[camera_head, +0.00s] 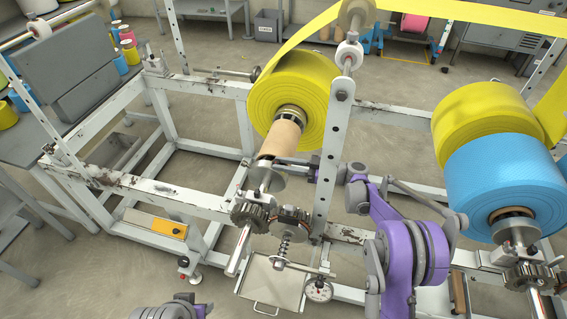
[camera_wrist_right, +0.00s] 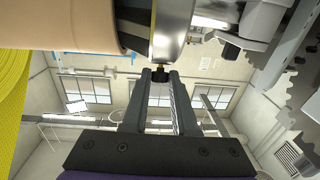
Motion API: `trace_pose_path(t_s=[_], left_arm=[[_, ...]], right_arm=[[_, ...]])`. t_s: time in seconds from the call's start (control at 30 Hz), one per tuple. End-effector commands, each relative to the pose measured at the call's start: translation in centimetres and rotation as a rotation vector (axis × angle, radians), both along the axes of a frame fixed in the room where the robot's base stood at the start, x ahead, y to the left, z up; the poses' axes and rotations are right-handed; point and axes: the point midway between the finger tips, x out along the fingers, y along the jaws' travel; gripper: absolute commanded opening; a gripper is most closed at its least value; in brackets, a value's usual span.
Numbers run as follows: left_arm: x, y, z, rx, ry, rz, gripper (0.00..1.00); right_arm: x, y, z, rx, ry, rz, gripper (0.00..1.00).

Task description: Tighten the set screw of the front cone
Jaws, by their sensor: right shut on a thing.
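The front cone (camera_head: 264,183) is a grey metal piece on the shaft, against the end of the brown cardboard core (camera_head: 281,139) of the yellow roll (camera_head: 300,90). In the right wrist view the cone (camera_wrist_right: 172,30) is at the top, beside the core (camera_wrist_right: 70,25). My right gripper (camera_head: 284,161) reaches in from the right, behind the upright. In the wrist view the gripper (camera_wrist_right: 161,78) is shut on the small black set screw head (camera_wrist_right: 160,73), just below the cone. A brass-coloured bit shows above the head.
A perforated white upright (camera_head: 335,140) stands close to my right gripper. Gears (camera_head: 250,214) and a spring (camera_head: 284,247) sit in front of the cone. A blue roll (camera_head: 500,180) is at the right. The frame's left bay is open.

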Motion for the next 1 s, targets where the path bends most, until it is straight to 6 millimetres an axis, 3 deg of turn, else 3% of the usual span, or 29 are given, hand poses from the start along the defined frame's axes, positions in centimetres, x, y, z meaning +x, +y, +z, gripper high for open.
trace_pose_path(t_s=[0.5, 1.0], left_arm=[[-0.1, 0.0, 1.0, 0.0, -0.003, 0.0, 0.42], [-0.1, 0.0, 1.4, 0.0, -0.005, 0.0, 0.42]], right_arm=[[-0.9, 0.4, 0.1, 0.04, 0.125, -0.361, 0.0], [-1.1, 0.6, 0.1, 0.057, 0.175, -0.505, 0.0]])
